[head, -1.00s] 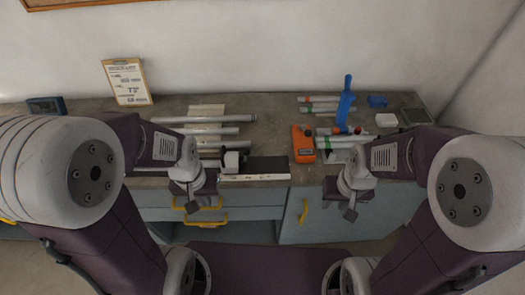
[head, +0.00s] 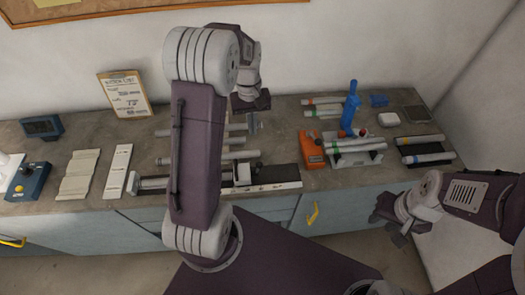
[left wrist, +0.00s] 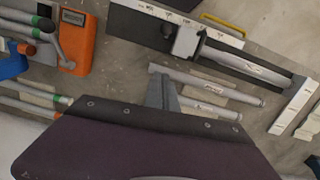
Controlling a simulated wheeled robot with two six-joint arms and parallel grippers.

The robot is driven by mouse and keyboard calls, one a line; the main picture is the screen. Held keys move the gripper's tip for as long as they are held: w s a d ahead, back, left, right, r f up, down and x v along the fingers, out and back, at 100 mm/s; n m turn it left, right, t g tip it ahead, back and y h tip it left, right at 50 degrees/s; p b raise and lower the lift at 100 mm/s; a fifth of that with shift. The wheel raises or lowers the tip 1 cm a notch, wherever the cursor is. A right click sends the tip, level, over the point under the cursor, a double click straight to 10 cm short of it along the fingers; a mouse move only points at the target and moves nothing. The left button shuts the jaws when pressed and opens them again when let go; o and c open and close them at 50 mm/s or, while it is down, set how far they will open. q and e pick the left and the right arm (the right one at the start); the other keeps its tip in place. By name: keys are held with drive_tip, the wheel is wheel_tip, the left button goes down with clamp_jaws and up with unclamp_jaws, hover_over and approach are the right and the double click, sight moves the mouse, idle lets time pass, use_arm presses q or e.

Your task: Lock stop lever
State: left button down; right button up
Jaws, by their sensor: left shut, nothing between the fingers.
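The stop block (head: 243,175), white with a dark top, sits on the black measuring rail (head: 285,176) at the bench's front. In the left wrist view the block (left wrist: 186,40) stands at the rail's white scale (left wrist: 165,13), with a small dark part beside it. I cannot tell the lever's position. My left gripper (head: 256,122) is shut and empty, above the tubes behind the rail; its fingers (left wrist: 160,75) point toward the rail in the left wrist view, apart from the block. My right gripper (head: 390,222) hangs in front of the bench, away from the rail; its jaws are unclear.
Loose tubes (head: 238,155) lie behind the rail, partly hidden by my left arm. A clipboard (head: 125,94) leans on the wall.

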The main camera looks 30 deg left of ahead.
use_arm(q)
drive_tip(key=s+d+f+p, duration=0.1)
drive_tip(key=f, duration=0.2)
drive_tip(key=s+d+f+p, duration=0.1)
drive_tip(key=f, duration=0.2)
drive_tip(key=s+d+f+p, duration=0.1)
drive_tip(key=f, duration=0.3)
drive_tip(key=shift+s, duration=0.3)
drive_tip(key=shift+s+d, duration=0.2)
drive_tip(key=shift+s, duration=0.2)
drive_tip(key=shift+f, duration=0.15)
drive_tip(key=shift+w, duration=0.1)
